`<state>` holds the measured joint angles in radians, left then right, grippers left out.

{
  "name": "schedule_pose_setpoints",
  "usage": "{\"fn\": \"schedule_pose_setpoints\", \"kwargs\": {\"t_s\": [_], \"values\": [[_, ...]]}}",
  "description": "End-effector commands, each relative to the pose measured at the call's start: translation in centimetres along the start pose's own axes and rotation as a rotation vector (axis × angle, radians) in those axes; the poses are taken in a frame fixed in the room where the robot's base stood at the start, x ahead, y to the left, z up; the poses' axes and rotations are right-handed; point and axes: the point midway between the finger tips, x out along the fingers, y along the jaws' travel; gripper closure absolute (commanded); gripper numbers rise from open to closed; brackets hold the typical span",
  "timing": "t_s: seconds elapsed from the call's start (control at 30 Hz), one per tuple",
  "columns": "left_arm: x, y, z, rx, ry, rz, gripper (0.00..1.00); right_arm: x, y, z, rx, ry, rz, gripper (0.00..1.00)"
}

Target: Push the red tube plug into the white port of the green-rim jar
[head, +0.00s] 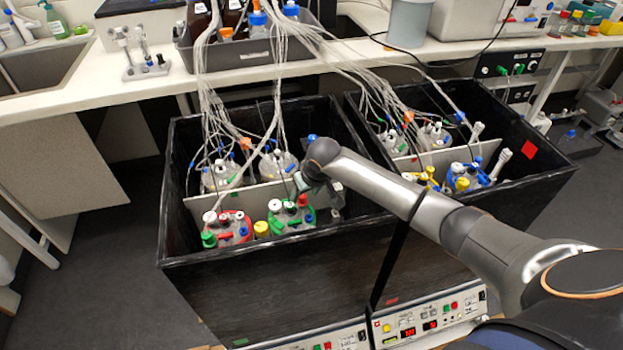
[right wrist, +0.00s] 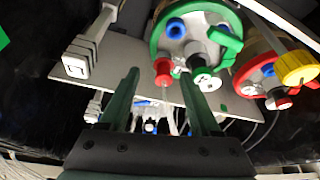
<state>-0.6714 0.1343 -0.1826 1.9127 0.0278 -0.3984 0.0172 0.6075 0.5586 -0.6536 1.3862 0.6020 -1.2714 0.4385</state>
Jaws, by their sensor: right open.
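The green-rim jar (head: 291,217) stands at the front of the left black box. In the right wrist view its green rim (right wrist: 154,36) is at the top, with blue, green and white fittings on the lid. The red tube plug (right wrist: 162,67) shows at the lid's near edge, a pale tube trailing from it; how deep it sits, I cannot tell. A white port (right wrist: 207,83) is beside it to the right. My right gripper (right wrist: 160,75) is open, its fingertips either side of the red plug in the picture, not closed on it. My left gripper is out of view.
The red-rim jar (head: 231,238) and a yellow cap (head: 262,228) are beside the green-rim jar. A metal divider (head: 150,205) and the black box walls (head: 250,262) surround them. Bundled tubes (head: 205,100) hang from the bench behind.

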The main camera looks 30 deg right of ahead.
Motion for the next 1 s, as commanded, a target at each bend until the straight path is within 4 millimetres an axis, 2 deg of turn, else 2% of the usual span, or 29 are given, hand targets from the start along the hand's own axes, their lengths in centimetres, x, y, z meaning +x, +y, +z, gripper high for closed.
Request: {"fn": "schedule_pose_setpoints", "kwargs": {"t_s": [0.03, 0.2, 0.43, 0.63, 1.0], "values": [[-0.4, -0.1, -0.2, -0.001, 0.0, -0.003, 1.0, -1.4, -0.1, -0.2, -0.001, 0.004, -0.003, 0.34], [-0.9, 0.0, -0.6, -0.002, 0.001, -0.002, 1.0, -5.0, 0.0, -0.1, 0.0, 0.004, -0.002, 0.34], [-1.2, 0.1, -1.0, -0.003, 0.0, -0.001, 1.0, -8.8, 0.1, -0.1, 0.002, 0.002, 0.0, 0.34], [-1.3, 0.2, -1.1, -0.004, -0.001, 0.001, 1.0, -10.1, 0.1, 0.0, 0.001, 0.001, 0.002, 0.34], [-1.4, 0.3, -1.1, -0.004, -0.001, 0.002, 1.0, -10.1, 0.0, 0.0, 0.0, 0.004, -0.001, 0.34]]}}
